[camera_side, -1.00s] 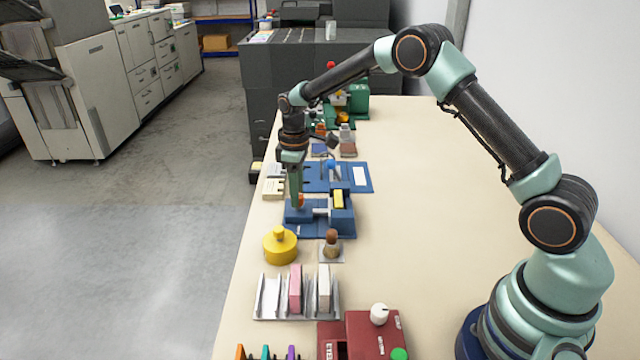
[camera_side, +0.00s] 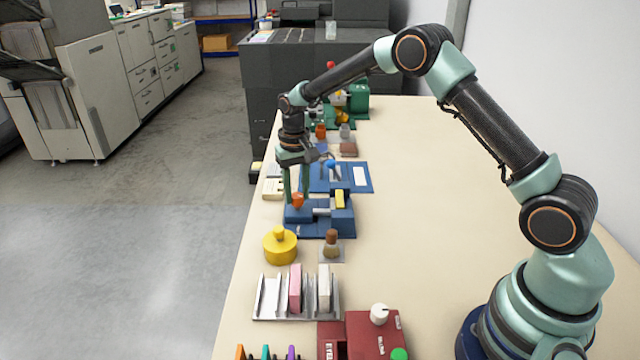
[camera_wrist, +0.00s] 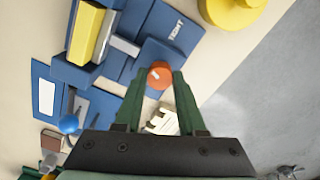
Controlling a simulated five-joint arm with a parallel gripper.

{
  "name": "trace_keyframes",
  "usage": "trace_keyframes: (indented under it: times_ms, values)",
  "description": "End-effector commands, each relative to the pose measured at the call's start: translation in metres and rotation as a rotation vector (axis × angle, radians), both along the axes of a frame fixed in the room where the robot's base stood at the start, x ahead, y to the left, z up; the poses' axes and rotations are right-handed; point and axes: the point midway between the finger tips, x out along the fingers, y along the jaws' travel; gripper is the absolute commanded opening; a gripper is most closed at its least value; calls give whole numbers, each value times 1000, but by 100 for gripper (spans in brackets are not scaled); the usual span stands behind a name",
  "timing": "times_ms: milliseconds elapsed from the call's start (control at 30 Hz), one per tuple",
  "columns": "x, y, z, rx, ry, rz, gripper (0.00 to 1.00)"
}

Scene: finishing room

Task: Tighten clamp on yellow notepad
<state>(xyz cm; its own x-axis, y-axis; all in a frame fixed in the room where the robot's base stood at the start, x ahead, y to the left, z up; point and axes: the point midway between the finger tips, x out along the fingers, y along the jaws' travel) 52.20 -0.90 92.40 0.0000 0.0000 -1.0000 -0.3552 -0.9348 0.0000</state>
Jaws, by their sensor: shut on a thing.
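The yellow notepad (camera_side: 339,198) stands in a blue clamp (camera_side: 320,226) in the side view. It also shows at the upper left of the wrist view (camera_wrist: 86,33), held in the blue body beside a grey sliding bar (camera_wrist: 124,46). The clamp's orange-red knob (camera_wrist: 160,75) sits at the end opposite the notepad. My gripper (camera_wrist: 158,80) has its two green fingers on either side of the knob, shut on it. White lettering (camera_wrist: 175,31) marks the blue base near the knob. My gripper (camera_side: 297,198) points down at the knob in the side view.
A yellow round weight (camera_side: 280,246) and a brown-handled stamp (camera_side: 332,244) stand nearer the camera. Behind the clamp are a blue board with a blue ball knob (camera_side: 331,164) and a cream block (camera_side: 273,189). The table's right side (camera_side: 420,230) is clear.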

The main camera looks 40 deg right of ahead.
Motion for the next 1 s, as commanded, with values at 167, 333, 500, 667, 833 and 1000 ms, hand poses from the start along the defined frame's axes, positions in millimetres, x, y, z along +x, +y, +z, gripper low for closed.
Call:
trace_keyframes:
  times_ms: [167, 333, 500, 667, 833, 1000]
  values:
    - [0, 0, 2, 0, 1, -169, 0]
    - [0, 0, 2, -1, 1, -331, 0]
    - [0, 0, 2, 0, 1, -490, 0]
    - [0, 0, 2, 0, 1, -627, 0]
    - [0, 0, 2, 0, 1, -747, 0]
    - [0, 0, 3, 0, 0, -835, 0]
